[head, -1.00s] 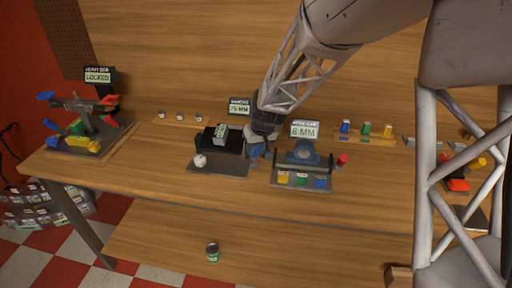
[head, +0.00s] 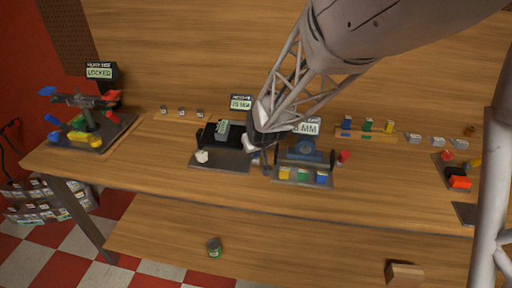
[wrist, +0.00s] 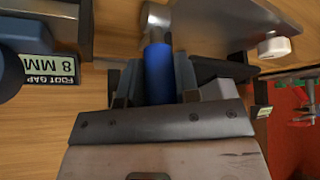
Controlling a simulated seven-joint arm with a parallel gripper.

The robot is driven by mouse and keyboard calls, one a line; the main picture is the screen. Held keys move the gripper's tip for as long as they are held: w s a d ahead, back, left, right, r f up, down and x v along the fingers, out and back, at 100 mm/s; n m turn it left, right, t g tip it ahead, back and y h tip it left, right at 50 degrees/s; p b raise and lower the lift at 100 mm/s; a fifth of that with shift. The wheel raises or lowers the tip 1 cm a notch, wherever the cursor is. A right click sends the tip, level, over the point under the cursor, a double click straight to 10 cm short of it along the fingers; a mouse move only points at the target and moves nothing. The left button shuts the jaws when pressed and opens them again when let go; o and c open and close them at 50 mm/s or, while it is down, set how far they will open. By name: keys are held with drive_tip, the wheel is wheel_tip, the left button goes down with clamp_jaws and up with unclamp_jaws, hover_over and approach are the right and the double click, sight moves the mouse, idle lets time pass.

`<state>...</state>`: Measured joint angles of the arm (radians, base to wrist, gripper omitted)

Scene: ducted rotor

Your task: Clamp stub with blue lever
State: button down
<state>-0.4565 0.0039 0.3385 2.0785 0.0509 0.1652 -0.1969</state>
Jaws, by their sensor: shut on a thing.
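My gripper (head: 258,140) is at the right side of the black clamp fixture. In the wrist view my gripper (wrist: 158,85) is shut on the blue lever (wrist: 158,72), with one finger on each side of it. The lever meets a grey metal cylinder (wrist: 154,18) at its far end. In the head view my gripper hides the lever. The fixture's grey base plate (head: 220,161) carries a black body with a grey labelled block (head: 222,130) on it and a white knob (head: 202,156) in front. I cannot tell which part is the stub.
Close on the right stands a blue fixture (head: 305,152) with yellow, green and blue blocks in front and an 8 MM display (head: 307,127) behind. A small display (head: 241,102) stands behind the black fixture. A rotor stand (head: 90,120) is far left. Bench space left of the plate is clear.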

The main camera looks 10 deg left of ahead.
idle(0.5)
drive_tip(key=c, duration=0.8)
unclamp_jaws()
drive_tip(key=shift+c, duration=0.2)
drive_tip(key=shift+s+r, duration=0.1)
drive_tip(key=shift+r, duration=0.05)
drive_tip(key=v, duration=0.7)
drive_tip(key=shift+r, duration=0.2)
drive_tip(key=shift+s+d, duration=0.1)
drive_tip(key=shift+c, duration=0.2)
